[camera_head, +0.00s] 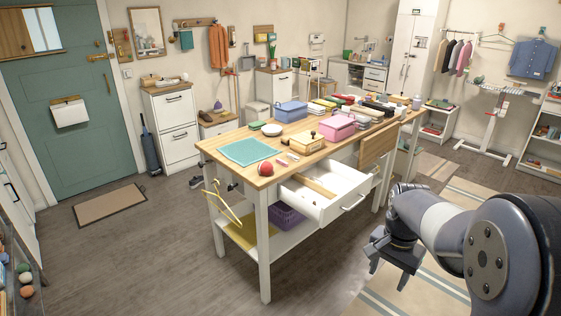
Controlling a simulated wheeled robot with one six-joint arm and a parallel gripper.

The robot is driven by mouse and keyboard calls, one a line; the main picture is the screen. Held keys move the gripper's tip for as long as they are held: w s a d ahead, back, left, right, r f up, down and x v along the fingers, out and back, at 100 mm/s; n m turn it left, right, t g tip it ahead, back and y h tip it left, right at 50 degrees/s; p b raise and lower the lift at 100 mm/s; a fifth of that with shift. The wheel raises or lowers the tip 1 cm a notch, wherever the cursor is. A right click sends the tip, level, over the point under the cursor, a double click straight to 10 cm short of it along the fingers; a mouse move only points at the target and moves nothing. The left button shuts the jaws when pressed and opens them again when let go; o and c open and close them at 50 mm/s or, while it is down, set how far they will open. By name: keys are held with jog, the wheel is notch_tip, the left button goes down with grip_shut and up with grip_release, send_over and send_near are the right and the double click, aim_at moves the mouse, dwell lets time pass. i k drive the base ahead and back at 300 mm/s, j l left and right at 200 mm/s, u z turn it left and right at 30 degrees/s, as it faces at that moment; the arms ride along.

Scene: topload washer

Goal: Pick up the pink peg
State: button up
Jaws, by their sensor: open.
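A small pinkish piece (282,162), which looks like the pink peg, lies on the wooden tabletop (225,148), just right of a red ball (266,168). Another small pale piece (293,157) lies close beside it; at this size I cannot tell their shapes well. My gripper (388,275) is open and empty. It hangs with fingers pointing down at the lower right, in front of the table and well away from the peg.
An open white drawer (325,204) sticks out from the table's front, between my gripper and the peg. A teal mat (249,151), a wooden box (306,143) and a pink box (338,127) stand around the peg. A yellow hanger (222,205) hangs at the table's left end.

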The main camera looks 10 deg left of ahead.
aim_at(282, 162)
jog(key=i+j+z, duration=0.1)
jog(key=i+j, duration=2.05)
jog(key=i+l, duration=0.05)
